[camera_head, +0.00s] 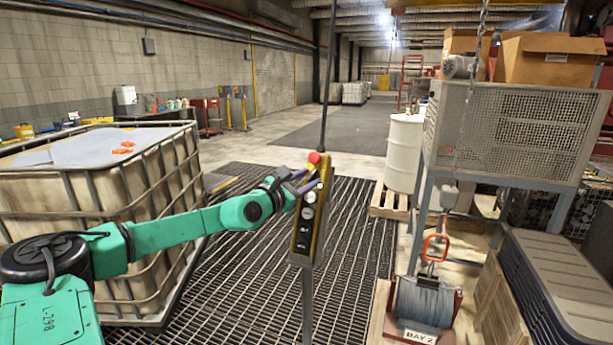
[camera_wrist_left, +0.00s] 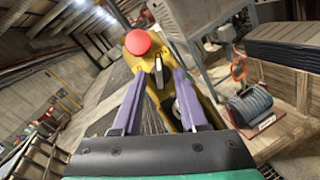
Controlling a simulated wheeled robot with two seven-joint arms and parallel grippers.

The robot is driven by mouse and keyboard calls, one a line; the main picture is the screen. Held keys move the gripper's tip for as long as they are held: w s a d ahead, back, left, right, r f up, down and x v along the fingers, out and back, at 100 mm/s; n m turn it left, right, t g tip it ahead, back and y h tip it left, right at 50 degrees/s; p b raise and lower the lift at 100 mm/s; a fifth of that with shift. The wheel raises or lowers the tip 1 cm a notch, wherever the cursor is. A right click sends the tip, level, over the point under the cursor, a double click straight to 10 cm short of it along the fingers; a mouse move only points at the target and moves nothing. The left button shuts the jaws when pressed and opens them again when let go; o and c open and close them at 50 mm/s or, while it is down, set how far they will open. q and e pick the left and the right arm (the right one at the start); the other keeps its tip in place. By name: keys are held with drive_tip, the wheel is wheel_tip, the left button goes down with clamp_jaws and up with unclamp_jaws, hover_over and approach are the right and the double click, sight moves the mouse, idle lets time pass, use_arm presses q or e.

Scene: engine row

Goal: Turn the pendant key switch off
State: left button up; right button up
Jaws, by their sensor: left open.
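The pendant (camera_head: 308,225) is a long yellow and dark control box hanging on a black cable, with a red mushroom button (camera_head: 314,157) at its top and several round controls down its face. My left gripper (camera_head: 310,183) is at the upper part of its face, just below the red button. In the left wrist view the two purple fingers (camera_wrist_left: 159,80) are open. A small silvery part, seemingly the key switch (camera_wrist_left: 158,72), shows between the fingertips, below the red button (camera_wrist_left: 138,42). I cannot tell whether the fingers touch it, nor its turned position. My right gripper is out of view.
A caged white tank (camera_head: 175,160) stands left, close to my left arm. Floor grating (camera_head: 350,280) lies under the pendant.

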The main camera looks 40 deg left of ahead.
use_arm(q)
clamp_jaws()
drive_tip(key=n+y+p, duration=0.1)
drive_tip(key=p, duration=0.1)
drive_tip(key=shift+d+r+n+p, duration=0.1)
drive_tip(key=shift+d+n+p, duration=0.05)
drive_tip(key=shift+n+p, duration=0.2)
drive_tip(key=shift+n+y+p, duration=0.5)
drive_tip(key=shift+n+p, duration=0.2)
drive_tip(key=shift+n, duration=0.35)
drive_tip(key=n+y, duration=0.1)
drive_tip(key=n+y+p, duration=0.1)
drive_tip(key=n, duration=0.3)
drive_tip(key=shift+w+d+g+y+p, duration=0.1)
drive_tip(key=shift+d+g+y+p, duration=0.2)
drive_tip(key=shift+y, duration=0.1)
drive_tip(key=n+g+y, duration=0.1)
drive_tip(key=n, duration=0.2)
drive_tip(key=n+g+y+p, duration=0.1)
drive_tip(key=n+y, duration=0.1)
drive_tip(key=n, duration=0.2)
drive_tip(key=shift+w+d+p, duration=0.1)
drive_tip(key=shift+d+p, duration=0.05)
drive_tip(key=shift+p, duration=0.15)
drive_tip(key=shift+n, duration=0.3)
